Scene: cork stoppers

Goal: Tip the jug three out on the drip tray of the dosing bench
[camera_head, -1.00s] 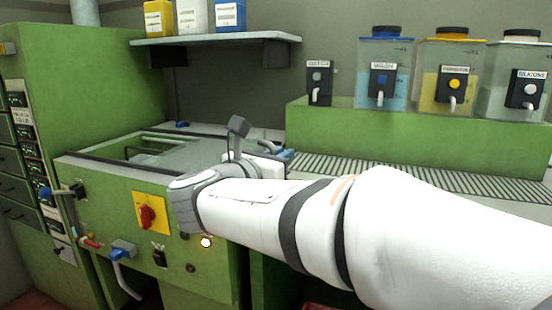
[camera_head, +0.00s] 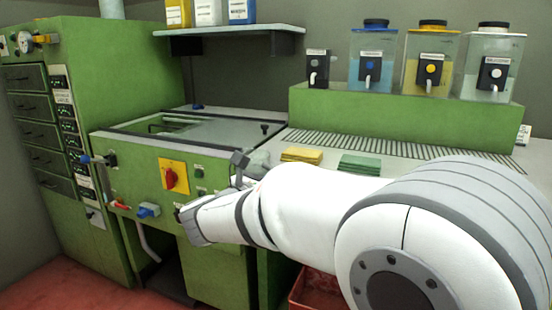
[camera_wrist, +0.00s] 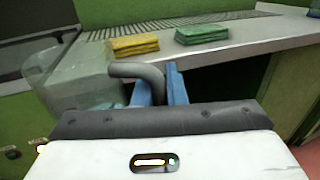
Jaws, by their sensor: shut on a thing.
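In the wrist view my gripper (camera_wrist: 160,88) has its blue fingers shut on the grey curved handle (camera_wrist: 138,70) of a clear jug (camera_wrist: 85,75). The jug body is left of the fingers, in front of the bench and partly cut off by my wrist. I cannot tell its number or how much liquid it holds. The drip tray, a ribbed grating (camera_head: 390,146), runs along the dosing bench top in the head view. It also shows at the top of the wrist view (camera_wrist: 185,24), beyond the jug.
Yellow cloths (camera_head: 302,155) and green cloths (camera_head: 360,164) lie on the bench's front strip (camera_head: 400,173). Several dispenser tanks (camera_head: 430,65) stand on the green ledge behind the grating. A green machine (camera_head: 150,165) with a red switch stands left. A red crate (camera_head: 312,290) is below the bench.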

